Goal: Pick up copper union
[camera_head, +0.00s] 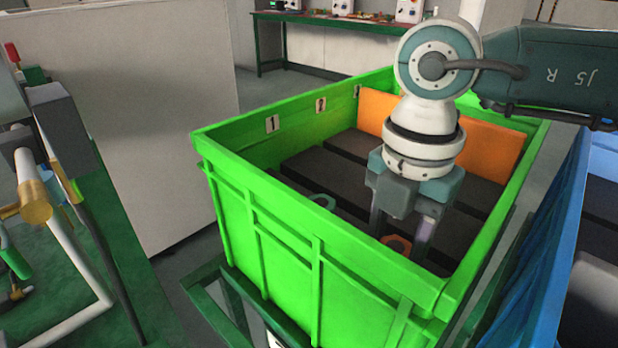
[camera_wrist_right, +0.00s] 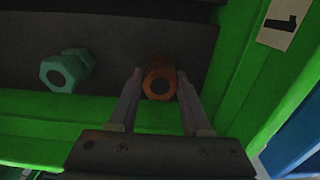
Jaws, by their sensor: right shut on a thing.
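The copper union (camera_head: 398,243) is an orange-brown ring-ended part low inside the green crate (camera_head: 330,262). My right gripper (camera_head: 402,236) reaches down into the crate from above. In the right wrist view the copper union (camera_wrist_right: 160,82) sits between the two fingertips of my right gripper (camera_wrist_right: 159,76), which are shut on it. Its round end with a dark hole faces the camera. I cannot tell whether it still touches the crate floor. My left gripper is not in view.
A teal union (camera_head: 322,201) lies in the crate, apart from the gripper; it also shows in the wrist view (camera_wrist_right: 65,71). An orange divider (camera_head: 490,142) stands behind. A blue crate (camera_head: 545,250) is close on the right. Green crate walls surround the gripper.

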